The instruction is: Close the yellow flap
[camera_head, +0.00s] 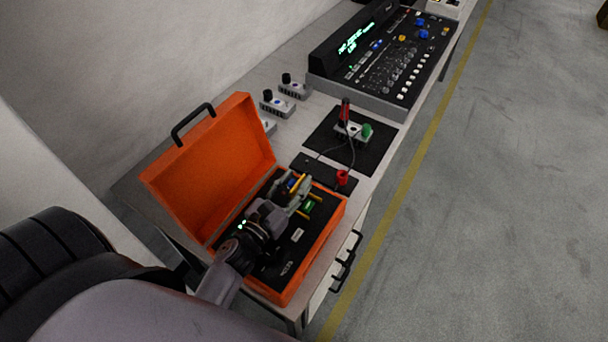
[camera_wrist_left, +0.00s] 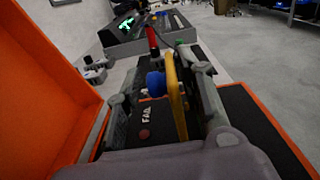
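The yellow flap (camera_wrist_left: 177,97) stands upright in the left wrist view, seen nearly edge-on beside a blue round part (camera_wrist_left: 155,84). A bit of the yellow flap (camera_head: 298,183) also shows in the head view, largely crowded by my fingers. My left gripper (camera_head: 294,191) reaches over the open orange case. In the left wrist view my left gripper (camera_wrist_left: 160,88) is open, with one finger left of the blue part and the other right of the flap. I cannot tell whether a finger touches the flap. My right gripper is not in view.
The orange case (camera_head: 215,165) has its lid raised at the left. Beyond it are a black mat (camera_head: 375,153) with a device and red probe, small grey boxes (camera_head: 278,105), and a large console (camera_head: 345,88). Open floor lies right of the table.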

